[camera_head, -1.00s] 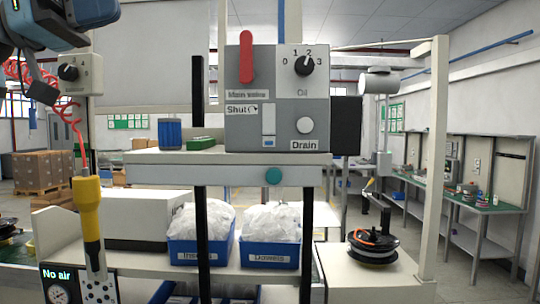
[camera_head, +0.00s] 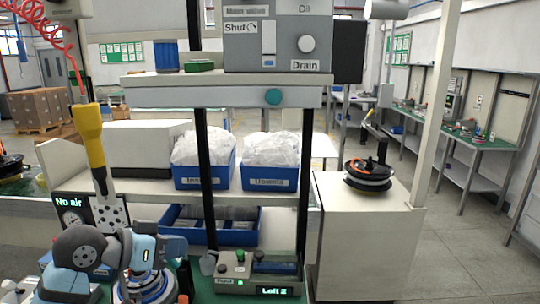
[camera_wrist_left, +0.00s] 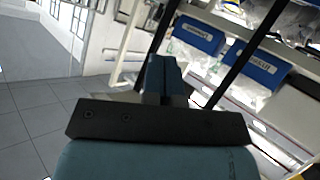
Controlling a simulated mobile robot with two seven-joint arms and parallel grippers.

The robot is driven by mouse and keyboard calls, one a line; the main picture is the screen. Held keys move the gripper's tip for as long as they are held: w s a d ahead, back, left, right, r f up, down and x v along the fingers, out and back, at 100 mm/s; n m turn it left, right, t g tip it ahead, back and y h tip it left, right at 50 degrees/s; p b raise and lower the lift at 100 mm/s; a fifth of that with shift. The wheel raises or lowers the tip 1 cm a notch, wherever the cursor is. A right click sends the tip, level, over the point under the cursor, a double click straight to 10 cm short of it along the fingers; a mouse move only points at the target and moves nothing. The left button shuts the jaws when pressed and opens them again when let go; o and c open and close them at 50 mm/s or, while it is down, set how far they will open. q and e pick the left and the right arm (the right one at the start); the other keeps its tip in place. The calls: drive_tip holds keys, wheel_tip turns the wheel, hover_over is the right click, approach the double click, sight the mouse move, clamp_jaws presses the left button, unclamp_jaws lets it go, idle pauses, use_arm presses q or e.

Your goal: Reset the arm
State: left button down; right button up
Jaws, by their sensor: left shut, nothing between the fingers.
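My left arm (camera_head: 85,262) shows at the lower left of the head view, folded low over the bench. Its gripper cannot be made out clearly there. In the left wrist view my left gripper (camera_wrist_left: 165,62) has its two fingers together, with nothing between them. Grey floor tiles and a pale wall lie to its left, and the labelled blue bins beyond it to the right. The fingers look apart from the bins. My right gripper is in neither view.
Blue bins (camera_head: 205,178) with clear bags stand on the shelf. A yellow-handled tool (camera_head: 88,125) hangs at left by the "No air" gauge. A small box reading "Left 2" (camera_head: 272,291) sits in front. A black and orange wheel part (camera_head: 369,175) rests on the white cabinet.

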use_arm(q)
drive_tip(key=s+a+f+n+g+y, duration=0.1)
drive_tip(key=s+f+y, duration=0.2)
drive_tip(key=s+f, duration=0.45)
drive_tip(key=s+a+f+n+g+y, duration=0.15)
drive_tip(key=s+f, duration=0.35)
drive_tip(key=f, duration=0.6)
drive_tip(key=s+a+f+n+g+y, duration=0.1)
drive_tip(key=s+a+f+y, duration=0.25)
drive_tip(key=s, duration=0.55)
drive_tip(key=s+a+f+n+g+y, duration=0.1)
drive_tip(key=s+a+f+g+y, duration=0.1)
drive_tip(key=s+f, duration=0.5)
drive_tip(key=w+d+f+t+h+p, duration=0.3)
drive_tip(key=d+f+t, duration=0.3)
drive_tip(key=f+t, duration=0.2)
drive_tip(key=shift+w+d+m, duration=0.25)
drive_tip(key=shift+w+m, duration=0.2)
drive_tip(key=shift+w, duration=0.25)
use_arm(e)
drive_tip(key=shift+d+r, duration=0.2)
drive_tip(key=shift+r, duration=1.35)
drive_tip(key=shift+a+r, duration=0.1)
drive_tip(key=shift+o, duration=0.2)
